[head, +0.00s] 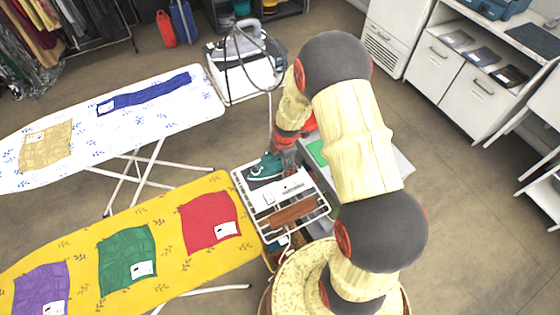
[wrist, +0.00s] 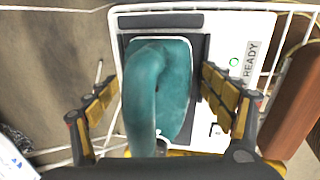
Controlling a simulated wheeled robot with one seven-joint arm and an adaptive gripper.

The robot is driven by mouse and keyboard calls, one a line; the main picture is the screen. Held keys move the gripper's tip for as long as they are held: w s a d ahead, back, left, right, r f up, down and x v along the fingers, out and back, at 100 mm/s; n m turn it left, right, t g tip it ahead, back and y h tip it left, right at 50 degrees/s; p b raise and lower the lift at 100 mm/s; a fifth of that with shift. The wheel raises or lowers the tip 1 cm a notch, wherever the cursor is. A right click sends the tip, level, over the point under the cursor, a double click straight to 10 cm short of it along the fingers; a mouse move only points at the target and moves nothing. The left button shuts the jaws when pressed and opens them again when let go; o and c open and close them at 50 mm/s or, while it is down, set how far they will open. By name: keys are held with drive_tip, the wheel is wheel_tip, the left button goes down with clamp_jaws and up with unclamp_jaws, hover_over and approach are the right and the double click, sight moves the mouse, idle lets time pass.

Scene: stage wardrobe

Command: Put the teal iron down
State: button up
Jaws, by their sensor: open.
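The teal iron (head: 265,167) sits on a dark pad on a white panel on the wire rack (head: 240,183) at the end of the yellow ironing board. In the wrist view the teal iron (wrist: 157,90) fills the middle, its handle toward the camera. My gripper (wrist: 160,105) is open, with one finger on each side of the iron and visible gaps between. In the head view my gripper (head: 287,158) is at the iron's right, partly hidden by my arm. The white panel (wrist: 225,40) carries the word READY and a small green ring.
A brown wooden block (head: 293,213) lies on the same rack. The yellow ironing board (head: 170,215) holds red, green and purple folded cloths. A white ironing board (head: 150,110) stands behind it. A steam station (head: 245,70) with a hose stands at the back. Floor at right is clear.

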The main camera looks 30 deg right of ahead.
wheel_tip(320, 180, up, 12)
drive_tip(key=s+p, duration=0.2)
wheel_tip(320, 180, up, 10)
drive_tip(key=m, duration=0.3)
hover_over(278, 171)
drive_tip(key=s+a+r+m+t, duration=0.1)
drive_tip(key=s+a+r+m, duration=0.15)
drive_tip(key=r, duration=0.25)
drive_tip(key=s+a+r+m+t, duration=0.1)
drive_tip(key=s+r+m, duration=0.2)
drive_tip(key=r, duration=0.2)
drive_tip(key=s+a+r+m, duration=0.2)
drive_tip(key=s+r+m, duration=0.3)
drive_tip(key=s, duration=0.2)
drive_tip(key=s+a+r+m+t, duration=0.1)
drive_tip(key=s+a+r+m, duration=0.1)
drive_tip(key=s+r+m, duration=0.2)
drive_tip(key=s+r, duration=0.1)
drive_tip(key=s, duration=0.2)
drive_tip(key=shift+s+a+m+t, duration=0.3)
drive_tip(key=shift+s+m, duration=0.05)
drive_tip(key=shift+b, duration=0.3)
wheel_tip(278, 171, down, 6)
drive_tip(key=b, duration=0.5)
drive_tip(key=shift+r, duration=0.25)
